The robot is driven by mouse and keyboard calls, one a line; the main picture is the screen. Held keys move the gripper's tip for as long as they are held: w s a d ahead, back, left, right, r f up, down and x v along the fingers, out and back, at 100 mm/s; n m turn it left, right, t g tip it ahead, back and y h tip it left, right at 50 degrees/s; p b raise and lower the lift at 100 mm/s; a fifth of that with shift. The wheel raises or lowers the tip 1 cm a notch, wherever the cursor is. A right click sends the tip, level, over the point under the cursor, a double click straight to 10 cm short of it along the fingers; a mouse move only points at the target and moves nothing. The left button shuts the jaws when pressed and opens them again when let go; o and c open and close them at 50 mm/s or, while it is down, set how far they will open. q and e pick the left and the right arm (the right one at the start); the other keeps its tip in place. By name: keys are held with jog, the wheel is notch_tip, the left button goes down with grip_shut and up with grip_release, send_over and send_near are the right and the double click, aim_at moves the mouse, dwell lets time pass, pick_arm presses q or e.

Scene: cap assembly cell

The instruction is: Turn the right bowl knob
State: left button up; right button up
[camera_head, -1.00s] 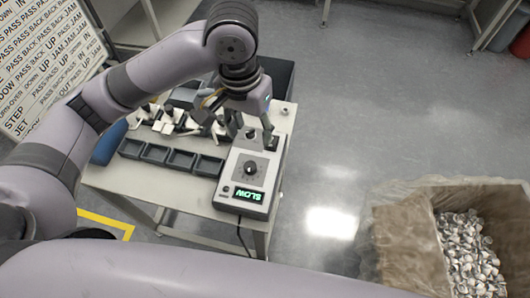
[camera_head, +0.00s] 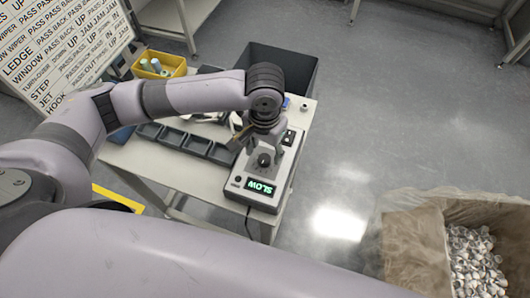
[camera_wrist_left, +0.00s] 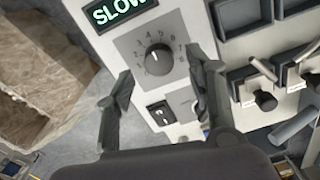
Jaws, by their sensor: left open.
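The control box (camera_head: 239,184) stands at the right end of the table, with a green display (camera_head: 262,188) reading SLOW. My left gripper (camera_head: 264,151) is over the box, close to the knob. In the left wrist view the left gripper (camera_wrist_left: 160,80) is open, its fingers apart on either side below the knob, with nothing between them. A rocker switch (camera_wrist_left: 160,113) lies below the dial. My right gripper is not seen.
Several dark bins (camera_head: 195,144) line the table (camera_head: 180,175) left of the box. A yellow bin (camera_head: 158,66) and a large dark crate (camera_head: 290,66) stand behind. A lined carton of small parts (camera_head: 410,240) is at the lower right.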

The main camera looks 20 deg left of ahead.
aim_at(264, 160)
pick_arm(q)
jog(key=shift+f, duration=1.3)
jog(key=shift+c, duration=0.4)
jog(key=c, duration=1.1)
